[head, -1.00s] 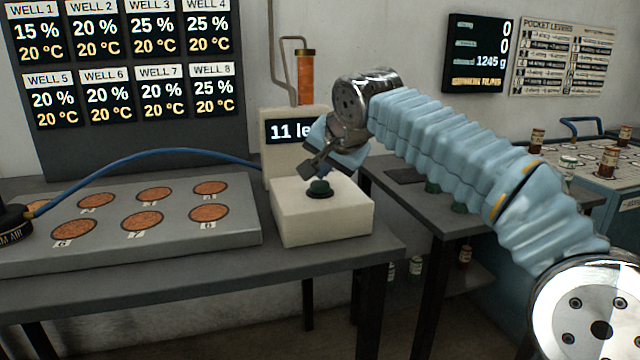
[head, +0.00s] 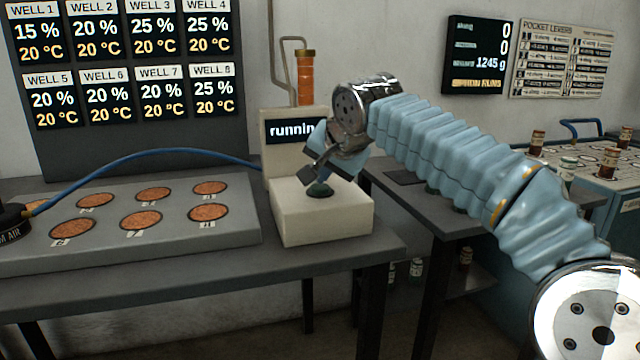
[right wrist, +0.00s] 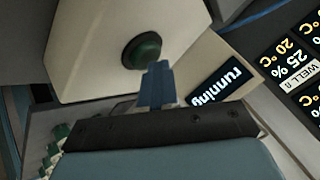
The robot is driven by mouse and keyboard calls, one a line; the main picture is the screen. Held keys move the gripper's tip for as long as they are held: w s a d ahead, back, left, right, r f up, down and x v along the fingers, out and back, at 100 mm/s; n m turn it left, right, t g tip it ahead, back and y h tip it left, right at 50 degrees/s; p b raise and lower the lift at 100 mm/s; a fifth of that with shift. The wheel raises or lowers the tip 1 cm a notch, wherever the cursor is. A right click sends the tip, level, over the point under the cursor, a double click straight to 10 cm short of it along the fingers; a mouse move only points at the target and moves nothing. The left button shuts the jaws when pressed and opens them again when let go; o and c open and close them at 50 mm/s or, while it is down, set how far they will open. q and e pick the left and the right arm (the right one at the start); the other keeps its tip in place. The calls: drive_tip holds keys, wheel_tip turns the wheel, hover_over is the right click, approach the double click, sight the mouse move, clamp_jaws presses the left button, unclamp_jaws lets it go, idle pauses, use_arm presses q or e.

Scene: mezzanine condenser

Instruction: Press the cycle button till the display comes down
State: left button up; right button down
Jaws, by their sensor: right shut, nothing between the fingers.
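The cycle button (head: 319,189) is a dark green dome on top of a cream box (head: 325,222). It also shows in the right wrist view (right wrist: 142,50). The display (head: 290,130) on the upright panel behind it reads "running", its right end covered by my gripper in the head view. My right gripper (head: 318,180) is shut and empty, with its tips at the button. I cannot tell whether they press it or only touch it. My left gripper is not in view.
A grey block (head: 130,260) with several round copper-coloured wells stands left on the bench. A blue hose (head: 150,152) arches over it. A well readout board (head: 125,80) is on the wall. An amber cylinder (head: 306,78) stands behind the display. Another bench (head: 470,222) is at right.

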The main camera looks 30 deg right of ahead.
sight(323, 188)
drive_tip(key=shift+r+p, duration=0.95)
wheel_tip(323, 188, up, 3)
drive_tip(key=p, duration=0.3)
drive_tip(key=shift+r+b, duration=0.2)
drive_tip(key=shift+b, duration=0.15)
drive_tip(key=shift+r, duration=0.8)
